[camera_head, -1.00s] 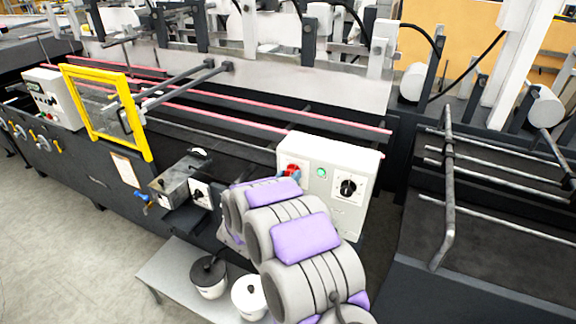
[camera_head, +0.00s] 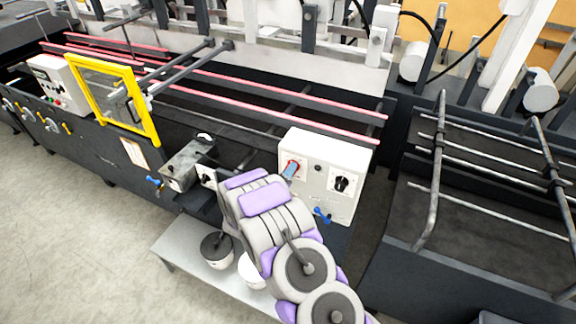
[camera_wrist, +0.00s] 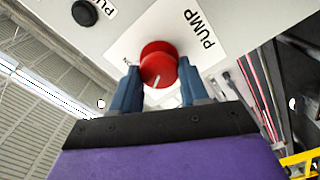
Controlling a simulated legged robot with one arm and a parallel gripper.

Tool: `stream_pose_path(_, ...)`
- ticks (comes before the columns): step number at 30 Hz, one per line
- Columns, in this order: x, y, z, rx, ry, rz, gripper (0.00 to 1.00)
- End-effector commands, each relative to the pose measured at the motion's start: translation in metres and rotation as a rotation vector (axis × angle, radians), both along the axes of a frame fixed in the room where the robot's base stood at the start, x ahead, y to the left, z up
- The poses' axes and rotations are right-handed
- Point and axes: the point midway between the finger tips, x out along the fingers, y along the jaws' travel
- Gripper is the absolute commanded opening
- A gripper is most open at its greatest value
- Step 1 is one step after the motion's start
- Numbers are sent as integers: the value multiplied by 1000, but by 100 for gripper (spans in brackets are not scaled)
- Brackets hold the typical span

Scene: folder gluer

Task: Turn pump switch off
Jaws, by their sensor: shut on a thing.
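The red pump switch (camera_wrist: 158,62) is a round knob with a white pointer line on a white plate marked PUMP in the wrist view. My gripper (camera_wrist: 160,76) has its two blue fingers on either side of the knob, shut on it. The pointer line shows near the knob's lower edge. In the head view the switch sits at the upper left of the white control box (camera_head: 347,160), mostly hidden by my fingers. A dark round indicator (camera_head: 317,168) and a black knob (camera_head: 341,183) are to its right.
A metal bracket unit (camera_head: 187,166) stands to the left, beyond my arm. A low grey table (camera_head: 185,247) with white pots (camera_head: 217,252) is below. The floor at left is clear.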

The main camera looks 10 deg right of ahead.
Motion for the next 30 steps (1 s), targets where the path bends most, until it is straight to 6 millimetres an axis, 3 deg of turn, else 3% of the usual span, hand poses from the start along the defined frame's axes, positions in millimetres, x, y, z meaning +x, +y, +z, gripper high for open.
stream_pose_path(10,2,3,1,-120,85,8,14)
stream_pose_path(27,1,2,-1,-142,105,6,14)
stream_pose_path(28,1,2,-1,-142,105,6,46)
stream_pose_path(30,1,2,-1,-142,105,5,53)
